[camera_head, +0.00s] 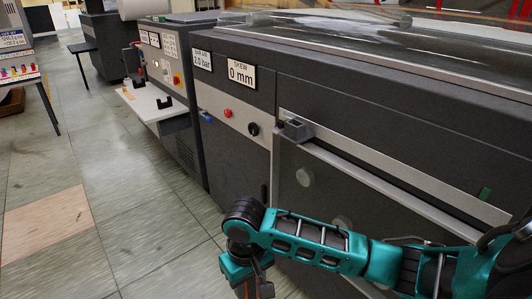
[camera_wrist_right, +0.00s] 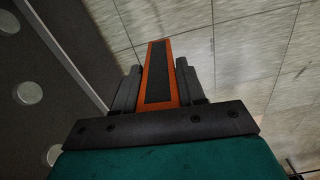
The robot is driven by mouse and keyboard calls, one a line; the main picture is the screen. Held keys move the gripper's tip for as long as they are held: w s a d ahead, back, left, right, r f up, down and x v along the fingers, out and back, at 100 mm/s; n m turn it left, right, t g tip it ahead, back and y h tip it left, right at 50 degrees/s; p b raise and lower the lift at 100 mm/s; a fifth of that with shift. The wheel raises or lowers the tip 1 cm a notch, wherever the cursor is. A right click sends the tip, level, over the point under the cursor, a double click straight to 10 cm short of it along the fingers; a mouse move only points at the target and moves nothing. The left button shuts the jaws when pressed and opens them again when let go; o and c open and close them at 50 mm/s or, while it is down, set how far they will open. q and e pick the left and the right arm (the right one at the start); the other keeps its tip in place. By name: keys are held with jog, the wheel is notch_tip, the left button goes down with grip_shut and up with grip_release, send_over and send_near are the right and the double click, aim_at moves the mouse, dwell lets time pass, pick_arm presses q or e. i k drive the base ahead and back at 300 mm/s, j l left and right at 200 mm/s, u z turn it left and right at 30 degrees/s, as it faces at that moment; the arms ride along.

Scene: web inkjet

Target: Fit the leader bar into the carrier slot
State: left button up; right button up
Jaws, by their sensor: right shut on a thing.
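My right gripper (camera_head: 252,285) hangs at the bottom edge of the head view, in front of the dark machine and above the floor. In the right wrist view the gripper (camera_wrist_right: 159,88) is shut on an orange-edged bar with a black face (camera_wrist_right: 160,75), apparently the leader bar. The bar points away from the jaws, over floor tiles, and touches nothing else that I can see. A grey block with a notched top (camera_head: 294,130), possibly the carrier with its slot, sits at the left end of a pale rail, up and right of the gripper. My left gripper is out of view.
The machine's dark front panel (camera_head: 330,190) stands close beside my right arm. A pale rail (camera_head: 390,185) runs along it. A white shelf (camera_head: 145,100) with black hooks juts out farther back. The tiled floor (camera_head: 120,200) at left is clear.

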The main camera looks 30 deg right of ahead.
aim_at(295, 135)
jog(key=i+z, duration=0.15)
jog(key=i, duration=0.4)
jog(key=i+j+z, duration=0.15)
jog(key=i, duration=0.4)
jog(key=i+j+z, duration=0.1)
jog(key=i+z, duration=0.2)
jog(key=z, duration=0.2)
jog(key=i+j+z, duration=0.25)
jog(key=z, duration=0.25)
jog(key=i+j+z, duration=0.25)
jog(key=j+z, duration=0.25)
jog(key=i+j+z, duration=0.2)
jog(key=z, duration=0.3)
jog(key=j+z, duration=0.5)
jog(key=i+j, duration=0.05)
jog(key=j, duration=0.05)
